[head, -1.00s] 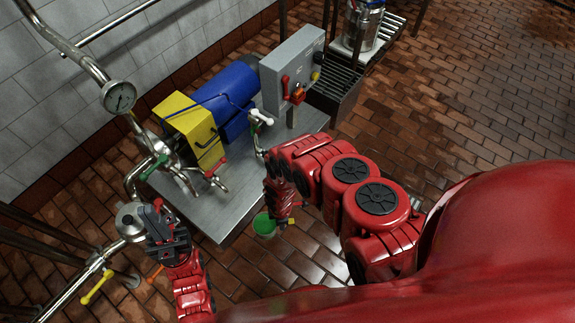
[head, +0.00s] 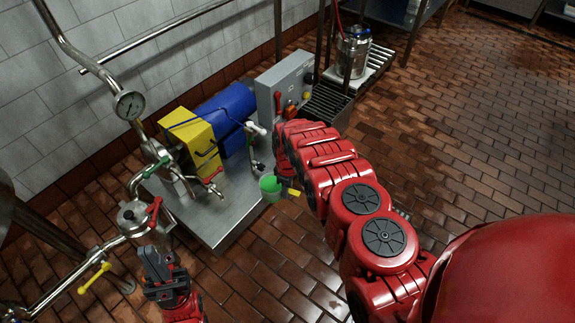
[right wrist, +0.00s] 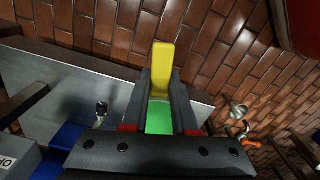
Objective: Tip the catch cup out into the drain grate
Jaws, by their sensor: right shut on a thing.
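The green catch cup (head: 269,191) with its yellow handle (head: 293,192) is in the air by the front right edge of the steel table. My right gripper (right wrist: 160,90) is shut on the yellow handle (right wrist: 162,68), with the green cup (right wrist: 159,119) behind the fingers in the right wrist view. In the head view my right arm hides most of that gripper. I cannot see what the cup holds. The dark slatted drain grate (head: 327,104) lies beyond the cup, partly behind my right arm. My left gripper (head: 160,272) is at the lower left, apart from the cup; its jaw gap is unclear.
The steel table (head: 222,222) carries a yellow housing (head: 190,137), a blue motor (head: 228,112) and valves. A grey control box (head: 285,83) stands beside the grate. A steel pot (head: 353,52) stands behind. Pipes with a gauge (head: 129,105) run left. The brick floor at right is clear.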

